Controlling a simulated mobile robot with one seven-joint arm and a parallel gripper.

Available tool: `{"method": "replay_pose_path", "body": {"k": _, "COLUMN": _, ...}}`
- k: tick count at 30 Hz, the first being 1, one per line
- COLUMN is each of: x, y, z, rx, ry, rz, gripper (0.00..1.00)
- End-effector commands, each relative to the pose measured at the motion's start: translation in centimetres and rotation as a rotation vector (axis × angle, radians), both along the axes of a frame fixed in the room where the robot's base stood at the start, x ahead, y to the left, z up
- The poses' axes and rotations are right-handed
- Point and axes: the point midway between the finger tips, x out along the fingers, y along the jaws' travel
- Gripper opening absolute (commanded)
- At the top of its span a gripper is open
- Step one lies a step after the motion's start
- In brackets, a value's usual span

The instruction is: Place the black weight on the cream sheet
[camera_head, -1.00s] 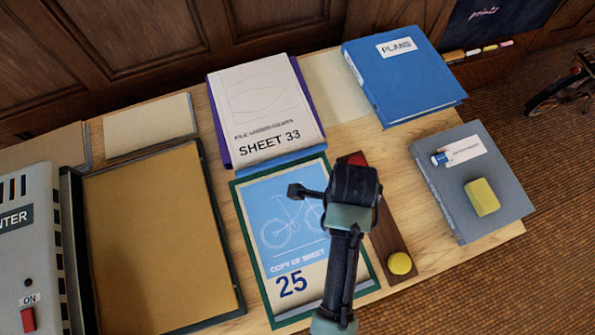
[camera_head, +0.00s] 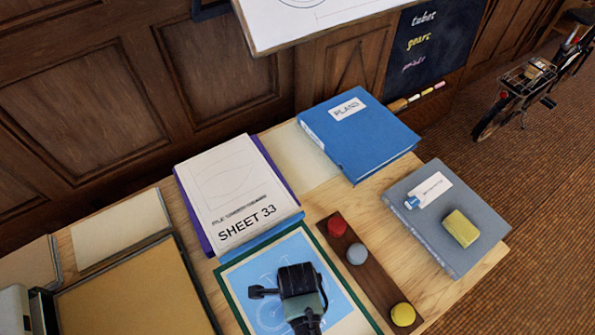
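My gripper (camera_head: 299,282) is seen from above over the blue "Copy of Sheet 25" print (camera_head: 252,278); its fingers are hidden, so I cannot tell whether it is open, shut or holding something. No black weight can be picked out; the dark shapes there look like parts of my arm. A pale cream sheet (camera_head: 303,155) lies flat between the Sheet 33 stack and the blue binder, away from my gripper toward the back. Another cream-coloured panel (camera_head: 108,230) lies at the left. I cannot tell which one the task means.
The Sheet 33 stack (camera_head: 235,190) and blue Plans binder (camera_head: 365,138) flank the cream sheet. A brown strip (camera_head: 378,281) holds red, grey and yellow knobs. A grey book (camera_head: 470,205) carries a yellow block (camera_head: 461,228). A white drawing board (camera_head: 300,22) overhangs behind.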

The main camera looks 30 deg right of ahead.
Motion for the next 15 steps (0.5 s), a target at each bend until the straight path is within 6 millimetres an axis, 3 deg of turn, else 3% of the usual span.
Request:
{"method": "replay_pose_path", "body": {"k": 13, "x": 0.08, "y": -0.05, "z": -0.7, "rx": 0.0, "ry": -0.002, "rz": 0.0, "gripper": 0.0}}
{"method": "replay_pose_path", "body": {"k": 14, "x": 0.01, "y": -0.02, "z": -0.66, "rx": -0.001, "ry": -0.001, "rz": 0.0, "gripper": 0.68}}
{"method": "replay_pose_path", "body": {"k": 15, "x": 0.01, "y": -0.02, "z": -0.64, "rx": -0.001, "ry": -0.001, "rz": 0.0, "gripper": 0.75}}
